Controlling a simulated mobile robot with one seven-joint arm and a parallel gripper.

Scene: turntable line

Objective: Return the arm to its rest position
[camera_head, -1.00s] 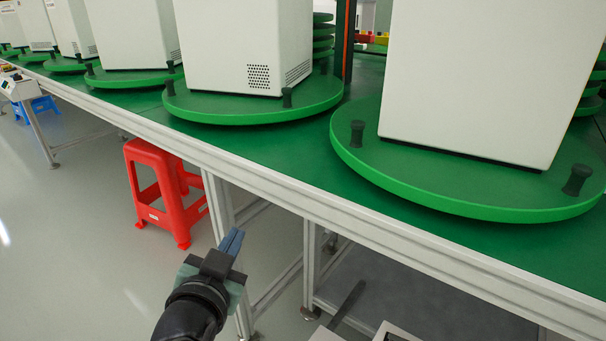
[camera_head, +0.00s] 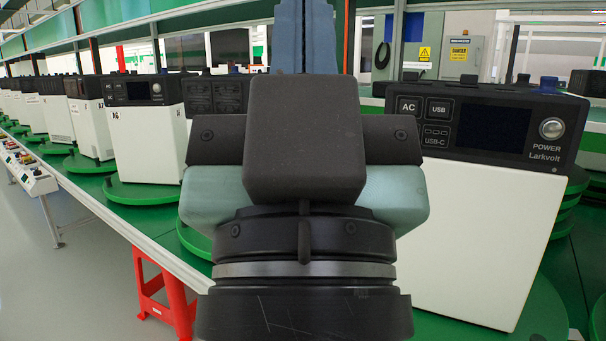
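My gripper (camera_head: 305,38) stands large and upright in the middle of the head view, close to the camera. Its two blue-grey fingers point up and lie side by side with no clear gap, so it looks shut, with nothing seen between them. The fingertips run out of the top of the picture. My dark wrist fills the lower middle and hides part of the line behind it.
A white Larkvolt power unit (camera_head: 480,235) with a black top stands on a green turntable (camera_head: 545,310) at right. More units, such as one (camera_head: 150,145) at left, line the bench. A red stool (camera_head: 160,300) stands below the bench; floor at left is clear.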

